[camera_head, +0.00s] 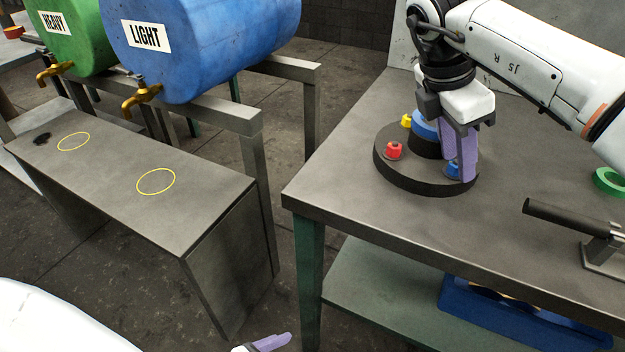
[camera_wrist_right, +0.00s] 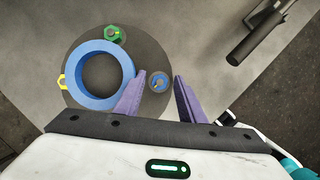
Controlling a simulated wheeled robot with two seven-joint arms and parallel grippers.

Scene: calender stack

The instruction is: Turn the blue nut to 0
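The blue nut (camera_head: 452,169) sits on the near right edge of a round dark base (camera_head: 420,185) on the workbench. In the right wrist view the blue nut (camera_wrist_right: 159,83) shows between the two purple fingers, with a small light mark at its middle. No scale or 0 is legible. My right gripper (camera_head: 459,160) points down over the nut. Its fingers (camera_wrist_right: 160,78) are open, one on each side, with gaps visible between them and the nut. My left gripper (camera_head: 268,344) shows only in part at the bottom edge, with one purple finger visible.
The base also carries a red nut (camera_head: 394,151), a yellow nut (camera_head: 406,121), a green nut (camera_wrist_right: 115,33) and a thick blue ring (camera_wrist_right: 79,91). A black-handled tool (camera_head: 560,217) and green tape (camera_head: 609,181) lie to the right. The bench front (camera_head: 400,220) is clear.

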